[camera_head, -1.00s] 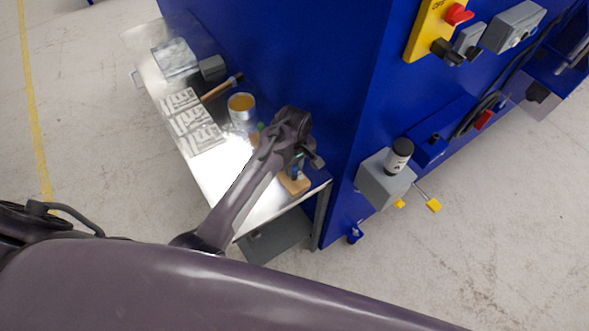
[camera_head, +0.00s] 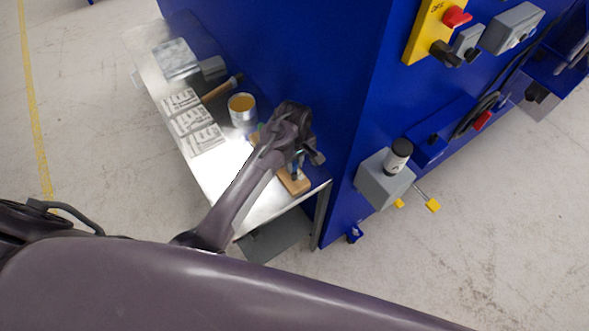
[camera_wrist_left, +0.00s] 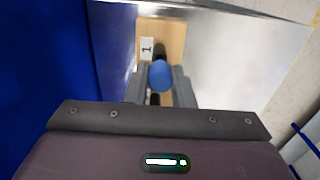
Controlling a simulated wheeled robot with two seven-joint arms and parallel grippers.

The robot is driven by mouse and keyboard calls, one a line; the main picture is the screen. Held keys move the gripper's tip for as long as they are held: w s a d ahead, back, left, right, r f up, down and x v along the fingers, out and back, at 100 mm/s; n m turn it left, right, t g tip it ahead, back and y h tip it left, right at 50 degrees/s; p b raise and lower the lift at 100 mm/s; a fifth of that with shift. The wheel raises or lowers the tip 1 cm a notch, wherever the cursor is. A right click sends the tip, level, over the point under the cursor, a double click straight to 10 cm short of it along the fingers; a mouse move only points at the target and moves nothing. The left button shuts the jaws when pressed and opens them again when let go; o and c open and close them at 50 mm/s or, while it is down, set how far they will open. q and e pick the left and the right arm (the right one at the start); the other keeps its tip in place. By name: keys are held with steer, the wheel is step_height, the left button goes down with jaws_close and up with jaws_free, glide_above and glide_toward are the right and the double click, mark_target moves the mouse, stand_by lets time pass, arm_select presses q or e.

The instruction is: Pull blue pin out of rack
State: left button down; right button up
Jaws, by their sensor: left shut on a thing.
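The wooden rack (camera_head: 297,184) lies on the metal shelf near its front right corner, partly hidden behind my left arm. In the left wrist view the rack (camera_wrist_left: 174,32) shows its light wood top and a white label with a "1". The blue pin (camera_wrist_left: 160,75) shows there as a round blue head between the two fingers. My left gripper (camera_head: 297,166) is above the rack; in the wrist view its fingers (camera_wrist_left: 161,87) are shut on the blue pin. Whether the pin's lower end is still in the rack is hidden. My right gripper is out of view.
The shelf (camera_head: 232,175) also bears a can (camera_head: 242,108), a wooden-handled tool (camera_head: 221,88), grey patterned plates (camera_head: 194,122) and a grey block (camera_head: 176,59). A blue machine wall (camera_head: 300,50) rises directly behind the shelf. A grey box (camera_head: 378,186) sticks out at right.

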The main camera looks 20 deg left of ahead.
mark_target(294, 163)
arm_select(q)
steer(key=shift+r, duration=0.8)
steer(key=shift+r, duration=2.45)
